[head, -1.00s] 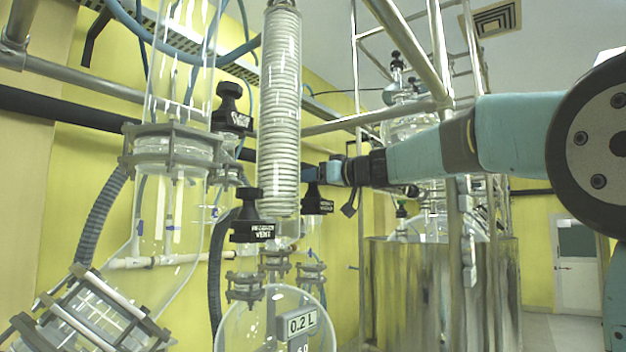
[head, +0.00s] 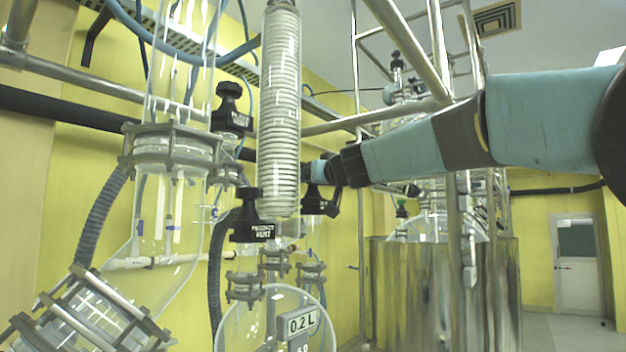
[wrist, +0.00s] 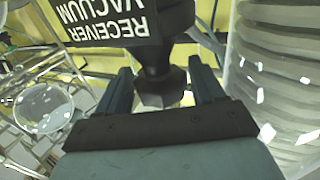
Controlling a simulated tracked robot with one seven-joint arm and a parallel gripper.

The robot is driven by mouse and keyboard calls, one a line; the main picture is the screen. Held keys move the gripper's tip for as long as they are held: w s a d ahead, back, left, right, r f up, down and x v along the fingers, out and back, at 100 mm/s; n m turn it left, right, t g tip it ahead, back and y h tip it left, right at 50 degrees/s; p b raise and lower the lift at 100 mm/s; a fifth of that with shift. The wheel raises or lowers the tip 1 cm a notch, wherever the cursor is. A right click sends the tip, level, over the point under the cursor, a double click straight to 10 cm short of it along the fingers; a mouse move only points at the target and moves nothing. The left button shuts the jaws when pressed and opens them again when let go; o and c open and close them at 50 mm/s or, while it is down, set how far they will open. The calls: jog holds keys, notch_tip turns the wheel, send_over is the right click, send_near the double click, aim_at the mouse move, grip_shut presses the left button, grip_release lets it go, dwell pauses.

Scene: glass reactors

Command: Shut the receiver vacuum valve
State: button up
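The receiver vacuum valve is a black valve with a white-lettered label block (wrist: 115,20) and a faceted knob (wrist: 160,88). In the head view its black body (head: 314,206) is just right of the glass coil column, partly covered by my wrist. My gripper (wrist: 160,88) is open, with one finger on each side of the knob in the wrist view. A gap shows between the left finger and the knob; I cannot tell whether the right finger touches it. In the head view the gripper (head: 314,171) is at the valve's top, its fingertips hard to make out.
The glass coil column (head: 281,110) stands close beside my gripper and also fills the right of the wrist view (wrist: 275,80). Another black valve, labelled vent (head: 252,222), is to its left. A metal vessel (head: 440,290) and frame poles stand at right.

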jog(key=shift+y, duration=0.3)
jog(key=n+g+y, duration=0.3)
jog(key=n+y, duration=0.1)
jog(key=shift+w+g, duration=0.1)
jog(key=shift+g, duration=0.3)
jog(key=n+g+y, duration=0.3)
jog(key=n+g, duration=0.1)
jog(key=g, duration=0.1)
jog(key=shift+y, duration=0.4)
jog(key=shift+g, duration=0.4)
jog(key=shift+c, duration=0.5)
jog(key=c, duration=0.6)
jog(key=m+t+h, duration=0.1)
jog(key=m+t, duration=0.1)
jog(key=m+t+h, duration=0.1)
jog(key=t+h, duration=0.1)
jog(key=t, duration=0.1)
jog(key=shift+r+m, duration=0.1)
jog(key=shift+m, duration=0.3)
jog(key=shift+c, duration=0.2)
jog(key=shift+m+t+h, duration=2.1)
jog(key=shift+t+h, duration=0.2)
jog(key=shift+h, duration=0.4)
